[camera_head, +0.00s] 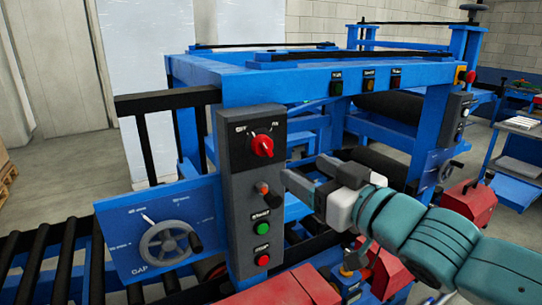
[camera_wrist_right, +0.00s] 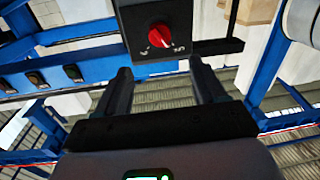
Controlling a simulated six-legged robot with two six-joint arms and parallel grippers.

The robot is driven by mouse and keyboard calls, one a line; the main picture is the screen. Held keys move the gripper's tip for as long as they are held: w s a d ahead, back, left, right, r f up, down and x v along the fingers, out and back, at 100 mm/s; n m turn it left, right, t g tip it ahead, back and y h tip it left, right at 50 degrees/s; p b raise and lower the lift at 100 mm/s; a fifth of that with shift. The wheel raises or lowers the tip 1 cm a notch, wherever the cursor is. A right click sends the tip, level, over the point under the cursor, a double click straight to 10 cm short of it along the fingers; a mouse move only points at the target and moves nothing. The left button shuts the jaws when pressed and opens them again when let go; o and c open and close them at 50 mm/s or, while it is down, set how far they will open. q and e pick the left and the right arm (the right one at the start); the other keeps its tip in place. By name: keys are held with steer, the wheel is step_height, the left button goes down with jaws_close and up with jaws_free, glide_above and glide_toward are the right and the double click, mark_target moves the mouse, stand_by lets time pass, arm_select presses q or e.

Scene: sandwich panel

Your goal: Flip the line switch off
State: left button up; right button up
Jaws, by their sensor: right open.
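A red rotary switch (camera_head: 262,145) sits at the top of a grey control box (camera_head: 229,170), with OFF and ON marks above it. Its exact setting is too small to tell. In the right wrist view the red knob (camera_wrist_right: 159,35) shows beyond and between the fingers, with its marks below it. My right gripper (camera_head: 303,171) is to the right of the box, slightly below the knob, and apart from it. Its two fingers (camera_wrist_right: 160,70) are spread and empty. My left gripper is not in view.
Below the knob are an orange-tipped lever (camera_head: 263,188), a green button (camera_head: 263,229) and a red button (camera_head: 262,260). A panel with a handwheel (camera_head: 168,245) stands at left, beside black rollers (camera_head: 52,262). A blue machine frame (camera_head: 290,80) rises behind.

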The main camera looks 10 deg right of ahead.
mark_target(269, 149)
steer(key=x, duration=1.2)
steer(key=shift+f, duration=0.1)
steer(key=shift+s, duration=0.1)
steer(key=c, duration=1.1)
steer(key=shift+o, duration=0.2)
steer(key=shift+n, duration=1.5)
